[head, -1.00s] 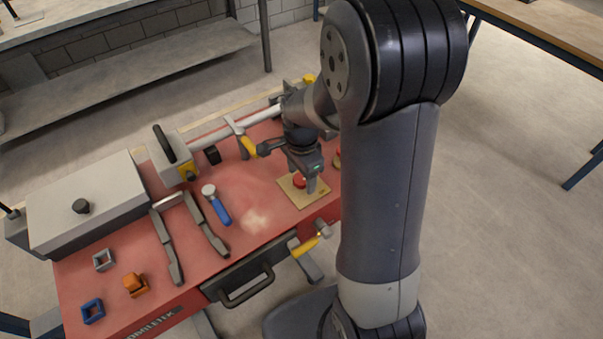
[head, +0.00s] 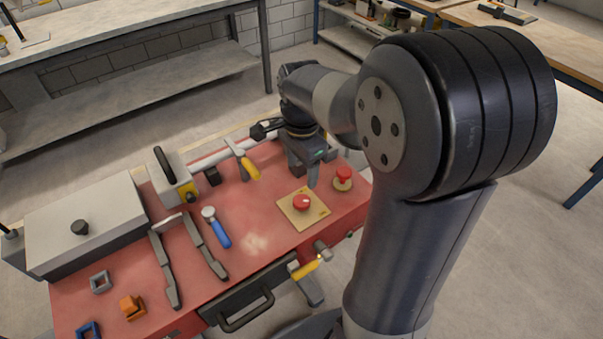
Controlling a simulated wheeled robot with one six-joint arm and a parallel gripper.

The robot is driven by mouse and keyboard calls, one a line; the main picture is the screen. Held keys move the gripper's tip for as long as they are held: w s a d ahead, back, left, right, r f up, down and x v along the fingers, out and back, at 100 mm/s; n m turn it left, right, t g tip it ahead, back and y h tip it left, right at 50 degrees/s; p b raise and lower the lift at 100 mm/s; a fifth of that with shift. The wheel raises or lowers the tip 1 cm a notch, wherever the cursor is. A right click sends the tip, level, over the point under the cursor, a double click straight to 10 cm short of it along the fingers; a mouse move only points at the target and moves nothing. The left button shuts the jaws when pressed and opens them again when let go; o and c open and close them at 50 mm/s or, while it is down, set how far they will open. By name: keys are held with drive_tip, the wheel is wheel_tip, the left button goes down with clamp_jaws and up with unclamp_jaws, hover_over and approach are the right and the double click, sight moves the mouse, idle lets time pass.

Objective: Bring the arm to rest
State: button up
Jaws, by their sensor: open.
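My gripper (head: 312,180) hangs at the end of my arm (head: 440,120) over the back right part of the red table. It is open, with no object seen between its fingers; its far finger is partly hidden. Below and to the left of it in the picture, a round red button (head: 301,202) sits on a tan square plate (head: 294,219), apart from the fingers. A second red knob (head: 343,175) on a yellow base stands just right of the gripper.
The red table (head: 262,215) also bears a grey lidded box (head: 95,215), a yellow-and-grey box (head: 172,178), a blue-handled tool (head: 217,230), a dark two-armed frame (head: 165,268) and small blocks (head: 132,307). A yellow-handled lever (head: 306,268) juts from the front edge. A pale workbench (head: 130,40) stands behind.

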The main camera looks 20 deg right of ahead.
sight(301, 200)
drive_tip(key=shift+f, duration=0.1)
wheel_tip(301, 200, down, 11)
drive_tip(key=shift+r, duration=0.15)
idle(0.5)
drive_tip(key=shift+r, duration=0.15)
